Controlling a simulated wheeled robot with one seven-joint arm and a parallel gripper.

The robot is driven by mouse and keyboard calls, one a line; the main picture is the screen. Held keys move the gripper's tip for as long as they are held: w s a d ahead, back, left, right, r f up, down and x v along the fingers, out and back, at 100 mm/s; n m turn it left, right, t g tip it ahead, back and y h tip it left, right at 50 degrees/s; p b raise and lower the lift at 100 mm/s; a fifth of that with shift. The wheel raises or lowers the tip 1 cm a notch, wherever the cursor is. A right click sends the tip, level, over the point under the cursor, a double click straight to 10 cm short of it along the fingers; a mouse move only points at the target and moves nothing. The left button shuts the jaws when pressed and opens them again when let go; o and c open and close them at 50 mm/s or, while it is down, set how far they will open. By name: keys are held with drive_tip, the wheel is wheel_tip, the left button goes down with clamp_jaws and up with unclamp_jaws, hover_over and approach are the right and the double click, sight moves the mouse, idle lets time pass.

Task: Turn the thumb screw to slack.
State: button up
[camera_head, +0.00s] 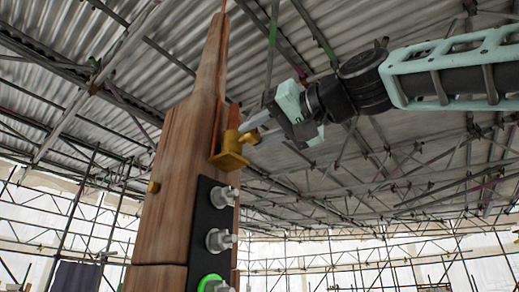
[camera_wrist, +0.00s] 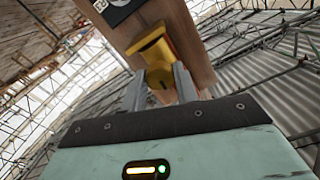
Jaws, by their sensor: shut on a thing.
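The thumb screw (camera_head: 232,142) is a yellow-brass piece with a square plate, set on the side of a tall wooden spire (camera_head: 178,170). In the wrist view the yellow thumb screw (camera_wrist: 156,60) sits between the two grey fingers. My gripper (camera_head: 250,131) comes in from the right, its fingertips at the upper part of the brass piece. It is shut on the thumb screw (camera_wrist: 160,82), whose near end shows a dark slot. The fingers partly hide its sides.
A black plate (camera_head: 209,240) with several steel bolts and nuts runs down the spire below the brass piece; the lowest has a green ring. Scaffold poles and corrugated sheeting stand behind. The space to the right is open.

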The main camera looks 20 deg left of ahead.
drive_tip(key=shift+f+n, duration=0.15)
drive_tip(key=shift+n, duration=0.45)
drive_tip(key=o, duration=1)
drive_tip(key=shift+d, duration=0.1)
drive_tip(key=b+v, duration=0.8)
drive_tip(key=v, duration=0.9)
drive_tip(key=shift+s+d+b, duration=0.1)
drive_tip(key=shift+s+b, duration=0.05)
drive_tip(key=shift+b, duration=0.25)
